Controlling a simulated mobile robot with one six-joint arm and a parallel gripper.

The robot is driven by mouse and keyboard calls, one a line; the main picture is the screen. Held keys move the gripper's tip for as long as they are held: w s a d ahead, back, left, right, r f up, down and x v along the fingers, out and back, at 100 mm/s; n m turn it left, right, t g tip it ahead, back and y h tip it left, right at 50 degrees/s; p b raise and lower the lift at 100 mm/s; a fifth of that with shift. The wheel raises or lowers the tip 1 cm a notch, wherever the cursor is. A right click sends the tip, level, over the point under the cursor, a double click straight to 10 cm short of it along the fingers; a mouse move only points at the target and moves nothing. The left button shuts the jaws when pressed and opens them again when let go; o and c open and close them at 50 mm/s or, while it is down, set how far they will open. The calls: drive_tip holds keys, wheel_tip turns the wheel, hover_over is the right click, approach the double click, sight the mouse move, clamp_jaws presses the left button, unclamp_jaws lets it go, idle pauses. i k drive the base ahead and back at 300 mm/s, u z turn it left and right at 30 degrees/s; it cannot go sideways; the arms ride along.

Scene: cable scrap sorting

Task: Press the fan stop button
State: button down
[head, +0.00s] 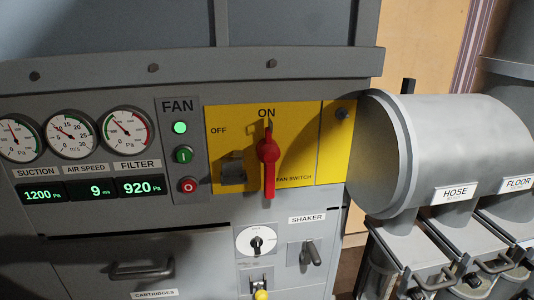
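The fan stop button (188,185) is a round red button marked with a white ring, at the bottom of the FAN strip (178,140) in the head view. Above it sit a green start button (183,155) and a lit green lamp (180,127). Nothing covers the stop button. My gripper does not show in this view.
Right of the buttons, a red rotary handle (268,152) on the yellow fan switch plate (302,150) stands upright at ON. Gauges and lit displays (92,190) are at left. A shaker lever (311,253) and drawer handle (141,270) project below. A large grey cylinder (450,140) bulges out at right.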

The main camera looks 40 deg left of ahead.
sight(188, 186)
drive_tip(key=u, duration=1.1)
drive_tip(key=k, duration=0.1)
drive_tip(key=u, duration=2.7)
drive_tip(key=k, duration=0.85)
drive_tip(key=z, duration=1.2)
drive_tip(key=i, duration=1)
drive_tip(key=u, duration=0.05)
